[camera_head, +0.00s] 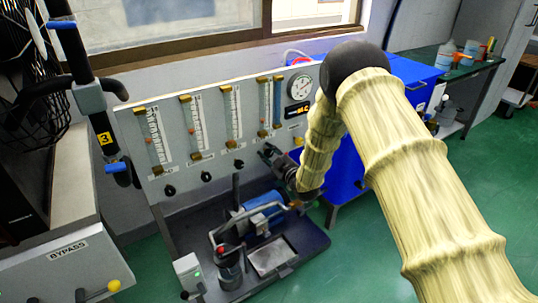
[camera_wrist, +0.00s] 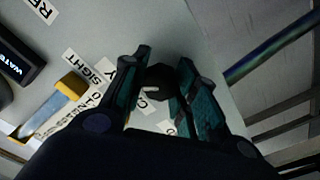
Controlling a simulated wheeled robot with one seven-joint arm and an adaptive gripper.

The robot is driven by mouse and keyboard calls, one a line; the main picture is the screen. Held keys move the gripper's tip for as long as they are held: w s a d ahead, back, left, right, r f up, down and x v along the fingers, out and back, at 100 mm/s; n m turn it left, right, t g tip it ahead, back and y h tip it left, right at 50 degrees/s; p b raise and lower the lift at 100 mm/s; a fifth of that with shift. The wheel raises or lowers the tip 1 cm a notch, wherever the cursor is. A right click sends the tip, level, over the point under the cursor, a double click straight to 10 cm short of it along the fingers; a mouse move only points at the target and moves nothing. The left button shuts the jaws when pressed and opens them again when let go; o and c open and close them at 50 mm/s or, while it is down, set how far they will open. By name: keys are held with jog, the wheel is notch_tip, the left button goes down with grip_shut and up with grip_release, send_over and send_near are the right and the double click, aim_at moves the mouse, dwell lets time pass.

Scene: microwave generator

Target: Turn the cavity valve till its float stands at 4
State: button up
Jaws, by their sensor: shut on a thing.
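A grey panel (camera_head: 185,120) carries several upright flow tubes with brass ends. The rightmost scaled tube (camera_head: 265,100) stands above my gripper (camera_head: 268,153); its float is too small to read. In the wrist view my gripper (camera_wrist: 161,72) is shut on a dark round valve knob (camera_wrist: 160,82), with a finger on either side. The knob has a pale mark on its face. A label beside it is partly hidden by the fingers, so its full word cannot be read. In the head view this knob is hidden behind my gripper.
Other black knobs (camera_head: 206,177) sit lower left on the panel. A round gauge (camera_head: 301,86) and orange display (camera_head: 297,110) are at its right. A blue pump (camera_head: 263,209) with pipes stands below my arm. A blue cabinet (camera_head: 345,160) stands behind it.

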dwell(0.3)
jog(key=o, duration=1)
jog(key=shift+s, duration=0.1)
jog(key=v, duration=1.1)
jog(key=shift+s+d+f, duration=0.1)
jog(key=shift+s+d, duration=0.15)
jog(key=shift+s, duration=0.05)
